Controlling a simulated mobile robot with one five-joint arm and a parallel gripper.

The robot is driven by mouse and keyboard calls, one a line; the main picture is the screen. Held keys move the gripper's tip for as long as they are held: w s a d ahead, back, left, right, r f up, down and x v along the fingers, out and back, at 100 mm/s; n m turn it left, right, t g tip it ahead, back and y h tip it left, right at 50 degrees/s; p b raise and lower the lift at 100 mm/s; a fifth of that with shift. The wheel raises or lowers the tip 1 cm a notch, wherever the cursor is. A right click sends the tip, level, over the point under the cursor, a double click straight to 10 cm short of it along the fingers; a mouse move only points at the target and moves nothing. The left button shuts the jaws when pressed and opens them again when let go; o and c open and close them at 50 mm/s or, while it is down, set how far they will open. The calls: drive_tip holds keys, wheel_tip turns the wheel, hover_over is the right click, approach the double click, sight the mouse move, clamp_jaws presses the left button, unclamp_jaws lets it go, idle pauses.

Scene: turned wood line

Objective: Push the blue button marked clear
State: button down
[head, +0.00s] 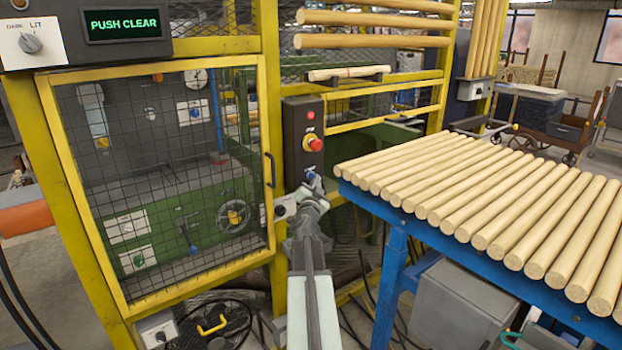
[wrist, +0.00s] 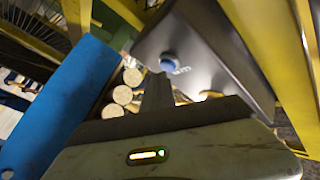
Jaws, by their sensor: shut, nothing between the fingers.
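The blue button (wrist: 168,58) sits on the face of a dark control box, with partly hidden white lettering beside it in the wrist view. In the head view the control box (head: 292,150) hangs on a yellow post, and the blue button shows near its lower end, just behind my gripper (head: 312,184). In the wrist view my gripper (wrist: 158,78) is shut and empty, its tip just below the button in the picture. I cannot tell whether the tip touches it.
A red mushroom button (head: 313,144) on a yellow base and a red lamp (head: 310,115) sit higher on the box. A display (head: 124,24) reads "PUSH CLEAR". A mesh door (head: 165,180) stands left. A blue table (head: 400,232) with wooden rods is close on the right.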

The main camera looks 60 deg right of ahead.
drive_tip(key=shift+w+d, duration=0.15)
drive_tip(key=shift+w, duration=0.15)
idle(0.6)
drive_tip(key=shift+s, duration=0.1)
drive_tip(key=shift+s+a, duration=0.25)
drive_tip(key=shift+s, duration=0.4)
drive_tip(key=s, duration=0.1)
drive_tip(key=s+a, duration=0.1)
drive_tip(key=s, duration=0.2)
drive_tip(key=shift+s+a, duration=0.3)
drive_tip(key=shift+s, duration=0.05)
idle(0.9)
